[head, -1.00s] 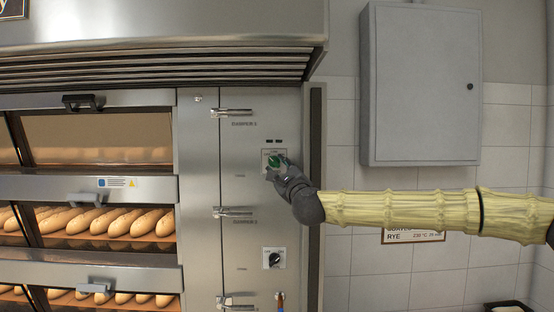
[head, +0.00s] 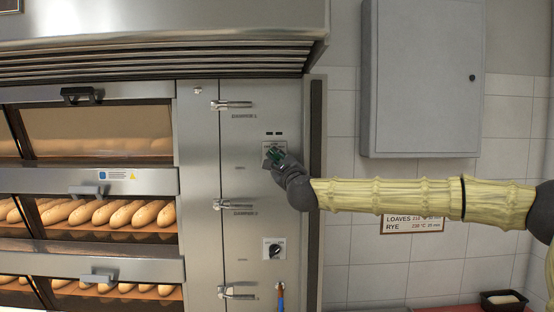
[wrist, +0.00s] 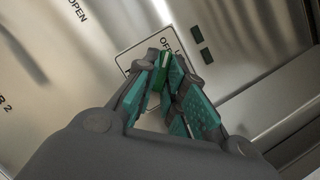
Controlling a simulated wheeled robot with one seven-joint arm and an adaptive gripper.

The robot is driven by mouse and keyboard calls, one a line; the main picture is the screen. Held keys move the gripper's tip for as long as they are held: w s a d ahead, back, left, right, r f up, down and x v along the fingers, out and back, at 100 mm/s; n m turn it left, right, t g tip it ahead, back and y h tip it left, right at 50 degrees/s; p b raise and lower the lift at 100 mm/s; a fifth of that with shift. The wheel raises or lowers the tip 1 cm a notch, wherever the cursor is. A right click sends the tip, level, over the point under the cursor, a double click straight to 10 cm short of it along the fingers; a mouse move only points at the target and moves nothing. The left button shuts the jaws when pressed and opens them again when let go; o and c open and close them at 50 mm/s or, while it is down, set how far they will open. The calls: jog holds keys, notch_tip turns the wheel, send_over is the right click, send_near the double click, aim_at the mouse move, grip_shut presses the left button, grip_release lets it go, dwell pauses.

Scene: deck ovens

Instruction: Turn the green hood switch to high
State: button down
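The green hood switch (wrist: 163,60) sits on a small pale plate (head: 268,147) on the steel panel right of the oven doors. My gripper (head: 277,156) is at the switch, with its arm reaching in from the right. In the wrist view, the teal-padded fingers (wrist: 164,64) stand on either side of the green knob and appear closed on it. The letters "OF" show on the plate beside the knob. The fingers hide most of the knob and the other markings, so its exact setting cannot be read.
Another black knob (head: 274,249) is lower on the same panel, below a metal latch (head: 233,206). The hood (head: 160,60) overhangs above. A grey wall cabinet (head: 424,80) is at the right, above my arm.

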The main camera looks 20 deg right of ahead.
jog(key=shift+f+m+b, duration=0.35)
jog(key=shift+m+b, duration=0.35)
jog(key=shift+b, duration=1.3)
jog(key=shift+h+b, duration=0.4)
jog(key=shift+b, duration=0.2)
jog(key=m+h+b, duration=0.1)
jog(key=m+b, duration=0.2)
jog(key=b, duration=0.3)
jog(key=m+h+b, duration=0.2)
jog(key=m+b, duration=0.2)
jog(key=b, duration=0.3)
jog(key=m+h+b, duration=0.2)
jog(key=m+b, duration=0.1)
jog(key=b, duration=0.3)
jog(key=shift+w+a+f+m+b, duration=0.1)
jog(key=shift+a+m+b, duration=0.2)
jog(key=shift+a+b, duration=0.05)
jog(key=shift+w+a+r+m+g+h+b, duration=0.15)
jog(key=shift+m+g+h+b, duration=0.6)
jog(key=shift+m+b, duration=1.5)
jog(key=shift+s+a+r+m+g+h+b, duration=0.25)
jog(key=shift+m+h+b, duration=0.8)
jog(key=shift+m+b, duration=1.2)
jog(key=shift+w+d+r+m+g+h+b, duration=0.15)
jog(key=shift+m+g+h+b, duration=0.6)
jog(key=shift+m+b, duration=1.5)
jog(key=shift+a+h, duration=0.1)
jog(key=shift+h, duration=0.15)
